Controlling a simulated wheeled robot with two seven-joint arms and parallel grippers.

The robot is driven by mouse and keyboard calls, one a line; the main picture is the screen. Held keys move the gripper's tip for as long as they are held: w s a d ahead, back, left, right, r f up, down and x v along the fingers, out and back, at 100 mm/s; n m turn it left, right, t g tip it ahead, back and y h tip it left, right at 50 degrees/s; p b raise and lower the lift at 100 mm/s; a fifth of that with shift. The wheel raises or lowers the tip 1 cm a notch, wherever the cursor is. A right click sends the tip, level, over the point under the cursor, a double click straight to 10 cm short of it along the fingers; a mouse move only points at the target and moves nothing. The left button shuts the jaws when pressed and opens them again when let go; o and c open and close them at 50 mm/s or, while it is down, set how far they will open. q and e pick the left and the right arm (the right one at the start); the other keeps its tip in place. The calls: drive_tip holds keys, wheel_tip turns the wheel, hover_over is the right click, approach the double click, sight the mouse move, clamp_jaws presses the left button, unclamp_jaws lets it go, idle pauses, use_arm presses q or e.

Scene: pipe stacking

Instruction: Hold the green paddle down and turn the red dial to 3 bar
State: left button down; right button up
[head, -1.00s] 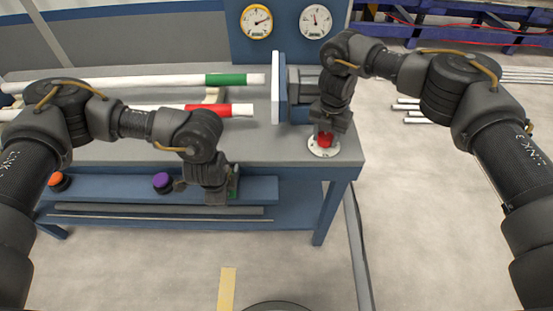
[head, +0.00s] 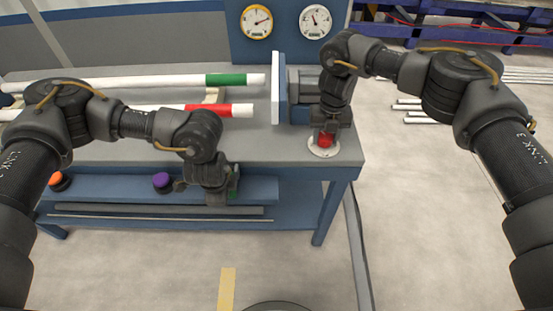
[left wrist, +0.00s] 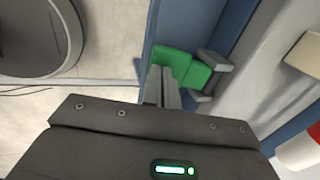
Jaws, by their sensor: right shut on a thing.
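The red dial (head: 325,141) sits on a round white plate (head: 321,153) at the bench's right front corner. My right gripper (head: 325,134) points down and is shut on the dial, hiding its top. The green paddle (left wrist: 182,66) is on the bench's front side; in the head view only a sliver of it (head: 235,181) shows beside my left gripper. My left gripper (left wrist: 161,80) has its fingers together at the paddle, seemingly touching it. How far the paddle is pressed cannot be told.
A yellow-rimmed gauge (head: 257,21) and a white gauge (head: 316,21) are on the back panel. Orange (head: 59,181) and purple (head: 162,181) buttons are on the bench front. Two white pipes, with green (head: 226,80) and red (head: 219,109) bands, lie left of a blue-grey fixture (head: 279,88).

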sight(325, 136)
use_arm(q)
drive_tip(key=shift+r, duration=1.95)
use_arm(e)
drive_tip(key=o, duration=0.9)
drive_tip(key=shift+w+r, duration=0.15)
drive_tip(key=shift+r, duration=3.35)
use_arm(q)
drive_tip(key=shift+r, duration=0.1)
wheel_tip(325, 136, up, 10)
